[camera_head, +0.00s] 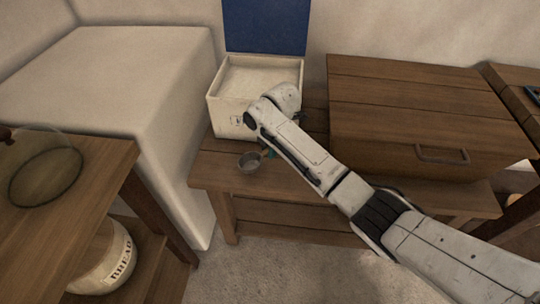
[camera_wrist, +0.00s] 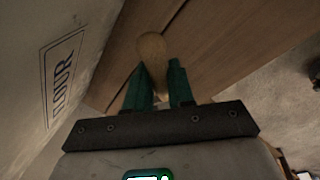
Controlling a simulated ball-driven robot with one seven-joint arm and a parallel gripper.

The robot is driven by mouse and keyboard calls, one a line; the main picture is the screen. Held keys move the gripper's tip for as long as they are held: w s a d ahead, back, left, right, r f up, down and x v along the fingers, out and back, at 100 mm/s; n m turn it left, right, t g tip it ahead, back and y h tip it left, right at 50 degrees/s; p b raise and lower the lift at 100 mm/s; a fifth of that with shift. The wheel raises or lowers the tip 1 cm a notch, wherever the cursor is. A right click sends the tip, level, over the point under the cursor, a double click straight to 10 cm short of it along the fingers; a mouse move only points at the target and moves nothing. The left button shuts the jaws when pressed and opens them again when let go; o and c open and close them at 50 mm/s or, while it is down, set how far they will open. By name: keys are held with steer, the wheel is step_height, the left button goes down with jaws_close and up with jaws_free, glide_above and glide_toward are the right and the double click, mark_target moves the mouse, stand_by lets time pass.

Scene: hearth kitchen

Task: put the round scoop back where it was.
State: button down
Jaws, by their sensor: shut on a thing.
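The round scoop (camera_head: 251,161) shows in the head view as a small grey metal cup, in front of the flour box and over the front part of the low wooden bench. My gripper (camera_head: 268,153), partly hidden by my arm, is shut on its handle. In the wrist view, a pale wooden handle end (camera_wrist: 152,48) shows between the green fingers of my gripper (camera_wrist: 161,80); the cup is out of sight there. I cannot tell whether the scoop touches the bench.
The white flour box (camera_head: 224,117) stands open with white flour inside and a raised blue lid (camera_head: 266,26). Its FLOUR label (camera_wrist: 64,74) is close on the left in the wrist view. A wooden chest (camera_head: 415,110) stands to the right on the bench (camera_head: 215,170).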

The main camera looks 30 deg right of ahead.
mark_target(270, 162)
steer(key=shift+f, duration=1.5)
steer(key=shift+b, duration=0.3)
steer(key=c, duration=1)
jaws_free()
steer(key=shift+f, duration=0.1)
steer(key=r+p, duration=0.1)
steer(key=r, duration=0.3)
steer(key=s+r, duration=0.1)
steer(key=r, duration=0.3)
steer(key=s+r+p, duration=0.1)
steer(key=r, duration=0.3)
steer(key=shift+s+d+p, duration=0.2)
steer(key=shift+d+p, duration=0.1)
steer(key=shift+p, duration=0.05)
